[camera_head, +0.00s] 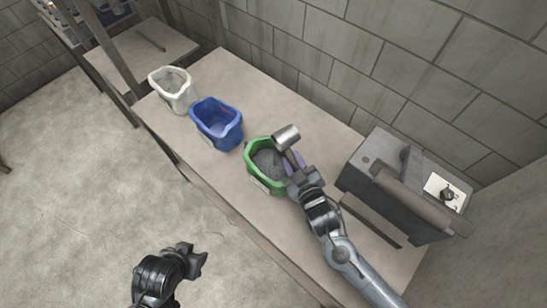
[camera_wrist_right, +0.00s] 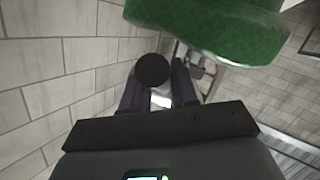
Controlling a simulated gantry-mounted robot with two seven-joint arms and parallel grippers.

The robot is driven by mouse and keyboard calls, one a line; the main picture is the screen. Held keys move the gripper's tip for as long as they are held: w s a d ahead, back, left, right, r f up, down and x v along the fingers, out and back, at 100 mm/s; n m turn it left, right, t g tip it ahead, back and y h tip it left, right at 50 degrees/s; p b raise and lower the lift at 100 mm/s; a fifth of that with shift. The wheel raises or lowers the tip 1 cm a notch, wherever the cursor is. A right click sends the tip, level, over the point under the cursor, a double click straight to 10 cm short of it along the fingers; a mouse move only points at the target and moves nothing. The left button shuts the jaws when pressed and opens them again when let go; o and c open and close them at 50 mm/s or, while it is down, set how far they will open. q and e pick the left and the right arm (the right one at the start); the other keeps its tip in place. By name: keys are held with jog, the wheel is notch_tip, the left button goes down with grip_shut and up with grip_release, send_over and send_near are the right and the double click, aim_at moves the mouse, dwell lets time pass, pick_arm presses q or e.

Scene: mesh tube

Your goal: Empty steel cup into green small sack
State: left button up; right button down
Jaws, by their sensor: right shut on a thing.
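The steel cup (camera_head: 286,137) is a small shiny cylinder, lying tilted on its side above the far rim of the green small sack (camera_head: 254,178). My right gripper (camera_head: 293,160) is shut on the cup, over the sack's right side. Dark grey material shows inside the sack. In the right wrist view, a dark round end of the cup (camera_wrist_right: 153,70) shows between the fingers, and the green sack (camera_wrist_right: 215,30) is at the top. I cannot tell whether anything is left in the cup. My left gripper (camera_head: 192,255) is empty, low in front of the bench; its jaw opening is unclear.
A blue sack (camera_head: 217,138) and a white sack (camera_head: 158,88) stand in a row to the left on the bench (camera_head: 232,82). A grey machine (camera_head: 362,181) stands close to the right of my right arm. A block wall runs behind the bench.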

jog(key=shift+f, duration=0.15)
jog(key=shift+n, duration=0.5)
jog(key=shift+n+t+p, duration=0.3)
jog(key=shift+n+t, duration=0.1)
dwell(0.4)
dwell(0.4)
dwell(0.5)
